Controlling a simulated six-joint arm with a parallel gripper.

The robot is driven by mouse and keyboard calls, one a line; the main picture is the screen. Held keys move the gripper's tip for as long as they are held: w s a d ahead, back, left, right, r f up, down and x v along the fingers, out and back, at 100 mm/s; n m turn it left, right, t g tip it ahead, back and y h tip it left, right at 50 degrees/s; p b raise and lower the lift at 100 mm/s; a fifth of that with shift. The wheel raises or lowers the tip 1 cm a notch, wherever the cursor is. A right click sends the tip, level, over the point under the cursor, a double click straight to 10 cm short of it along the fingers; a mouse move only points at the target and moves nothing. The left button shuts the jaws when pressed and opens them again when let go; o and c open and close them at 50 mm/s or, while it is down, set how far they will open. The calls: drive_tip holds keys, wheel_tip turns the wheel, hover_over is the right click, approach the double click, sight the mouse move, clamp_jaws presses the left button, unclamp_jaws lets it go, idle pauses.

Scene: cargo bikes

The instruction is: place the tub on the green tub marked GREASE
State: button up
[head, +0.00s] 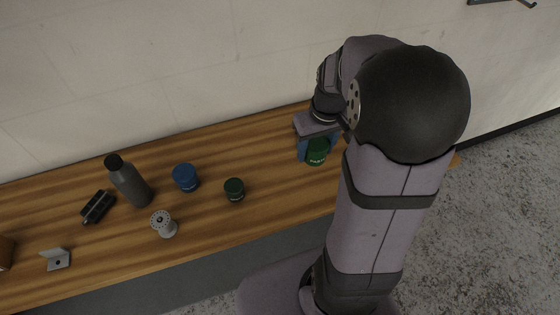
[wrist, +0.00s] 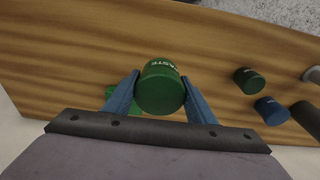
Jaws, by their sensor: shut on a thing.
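My gripper (wrist: 160,88) is shut on a green tub (wrist: 160,90), one blue finger on each side. Its white lettering is partly visible and seems to end in "ASTE". The held tub also shows in the head view (head: 317,152), over the right part of the bench.
A blue tub (head: 186,177), a grey bottle (head: 131,183), a grey spool-like part (head: 163,223), a black part (head: 98,206) and a metal bracket (head: 56,259) stand further left on the wooden bench (head: 270,150). A wall runs behind. My arm hides the bench's right end.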

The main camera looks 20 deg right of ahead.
drive_tip(key=w+a+n+b, duration=0.1)
drive_tip(key=w+a+n, duration=0.15)
drive_tip(key=a, duration=0.55)
drive_tip(key=w+a+n+b, duration=0.1)
drive_tip(key=a+n, duration=0.2)
drive_tip(key=a, duration=0.5)
wheel_tip(320, 180, up, 6)
drive_tip(key=m+b, duration=0.1)
drive_tip(key=m, duration=0.2)
hover_over(233, 184)
drive_tip(key=shift+s+f+m, duration=0.1)
drive_tip(key=shift+s+m, duration=0.1)
drive_tip(key=shift+m, duration=0.35)
drive_tip(key=shift+f+p, duration=0.8)
drive_tip(key=shift+f, duration=4.25)
drive_tip(key=shift+f, duration=0.15)
drive_tip(key=o, duration=1.3)
